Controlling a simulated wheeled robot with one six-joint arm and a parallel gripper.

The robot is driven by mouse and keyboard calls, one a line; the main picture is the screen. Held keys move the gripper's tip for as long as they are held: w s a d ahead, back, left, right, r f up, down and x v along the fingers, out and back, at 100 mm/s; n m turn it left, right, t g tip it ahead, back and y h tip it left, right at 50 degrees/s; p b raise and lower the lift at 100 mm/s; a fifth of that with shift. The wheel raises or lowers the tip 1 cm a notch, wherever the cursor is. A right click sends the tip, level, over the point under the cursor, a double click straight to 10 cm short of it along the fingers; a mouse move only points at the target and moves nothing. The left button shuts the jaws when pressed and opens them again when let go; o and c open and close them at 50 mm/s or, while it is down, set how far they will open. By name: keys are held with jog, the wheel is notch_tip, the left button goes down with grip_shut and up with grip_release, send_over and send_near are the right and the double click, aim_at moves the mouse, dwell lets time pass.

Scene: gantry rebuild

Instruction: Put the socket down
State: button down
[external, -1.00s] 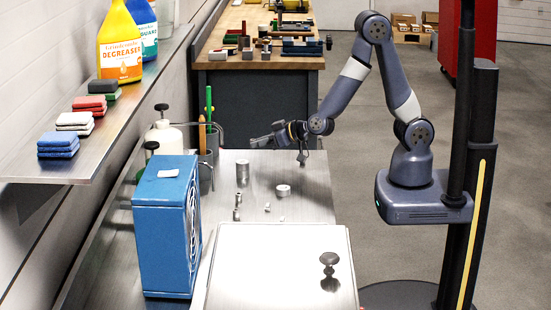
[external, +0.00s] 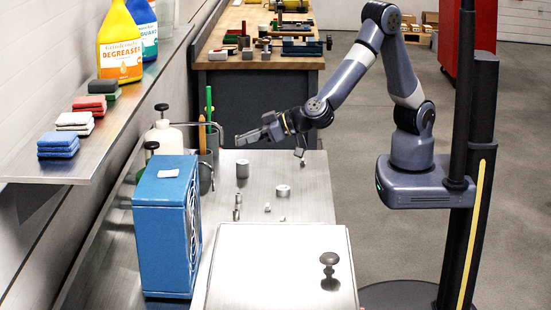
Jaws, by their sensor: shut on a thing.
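My gripper (external: 247,137) is above the far part of the metal bench (external: 312,185), reaching left from the arm. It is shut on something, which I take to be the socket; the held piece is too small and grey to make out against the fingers. It is held apart from the bench top. Below it stand a taller metal cylinder (external: 242,169) and a short, wide metal ring-like piece (external: 283,191). Small metal pieces (external: 237,200) stand nearer the camera. I cannot tell which of these are sockets.
A blue fan-like box (external: 166,230) stands at the bench's left. A flat metal lid (external: 265,270) with a knob covers the near part. A white bottle (external: 165,135) and a cup with tools (external: 206,170) stand at the back left. The bench's right strip is clear.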

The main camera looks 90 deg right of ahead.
notch_tip(320, 180, up, 8)
jog(key=w+n+y, duration=0.2)
jog(key=n+y, duration=0.3)
jog(key=shift+a+f+g+y, duration=0.25)
jog(key=shift+a+g+y, duration=0.05)
jog(key=shift+a+g, duration=0.15)
jog(key=shift+s+d+f+n+y, duration=0.1)
jog(key=shift+f+n+y, duration=0.25)
jog(key=shift+n+y, duration=0.15)
jog(key=shift+n+g+y, duration=0.45)
jog(key=shift+n+y, duration=0.25)
jog(key=f, duration=0.6)
jog(key=s+d+f+p, duration=0.1)
jog(key=f, duration=0.5)
jog(key=d+f, duration=0.1)
jog(key=f, duration=0.5)
jog(key=shift+s+d+f, duration=0.1)
jog(key=shift+s+d, duration=0.1)
jog(key=shift+s, duration=0.1)
jog(key=shift+f, duration=0.1)
